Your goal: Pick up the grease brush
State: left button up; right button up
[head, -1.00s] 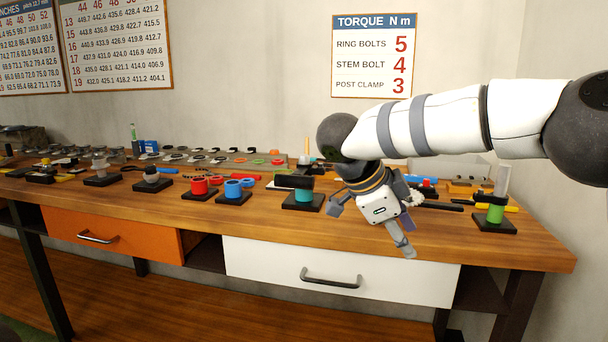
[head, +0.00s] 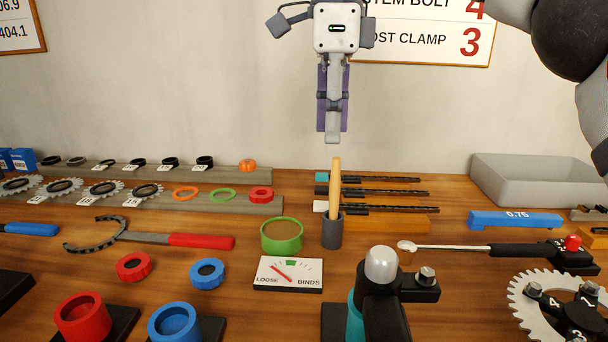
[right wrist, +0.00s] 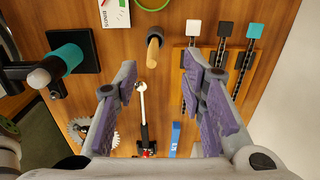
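The grease brush appears as a pale wooden handle (head: 336,182) standing upright in a small dark grey cup (head: 332,230) in the middle of the bench. Its bristle end is hidden in the cup. My right gripper (head: 333,138) hangs fingers down just above the handle's top in the head view. In the right wrist view the gripper (right wrist: 162,72) has its two purple-padded fingers wide apart with nothing between them. There the brush handle (right wrist: 153,54) leans out of the cup (right wrist: 158,38), beyond the fingertips. My left gripper is out of view.
A green tin (head: 282,236) stands left of the cup, and a loose/binds gauge card (head: 288,274) lies in front. A holder with black rods (head: 385,222) is close on the right. A black stand with a silver knob (head: 381,265) rises in front. A grey bin (head: 535,180) sits back right.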

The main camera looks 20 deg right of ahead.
aim_at(334, 196)
jog(key=f, duration=0.4)
jog(key=s+f, duration=0.1)
jog(key=f, duration=0.2)
jog(key=f+p, duration=0.1)
jog(key=f, duration=0.3)
jog(key=shift+s+d+f, duration=0.1)
jog(key=shift+s+f, duration=0.05)
jog(key=shift+f, duration=0.15)
grip_shut()
